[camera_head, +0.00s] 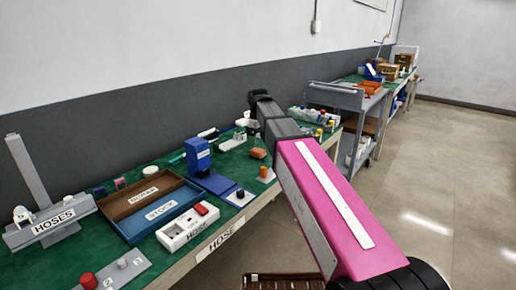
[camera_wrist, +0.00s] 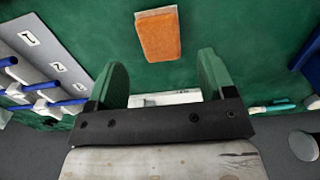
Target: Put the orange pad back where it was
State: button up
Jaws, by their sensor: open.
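An orange pad (camera_wrist: 158,36) lies on the green table top in the wrist view, with a pale strip along its far edge. My gripper (camera_wrist: 163,78) is open and empty. Its two green fingers point toward the pad, which is beyond the fingertips and roughly centred between them. In the head view an orange block (camera_head: 258,153) on the green table may be this same pad; I cannot tell for sure. My arm crosses the head view, and my fingers cannot be made out there.
In the wrist view, a grey numbered panel (camera_wrist: 54,62) with blue-handled parts is left. A white piece (camera_wrist: 172,98) shows between the fingers. In the head view, brown (camera_head: 104,203) and blue (camera_head: 129,230) trays, a blue pump (camera_head: 198,156) and a grey cart (camera_head: 335,97) stand nearby.

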aim_at(258, 150)
notch_tip(258, 150, up, 6)
dwell(0.4)
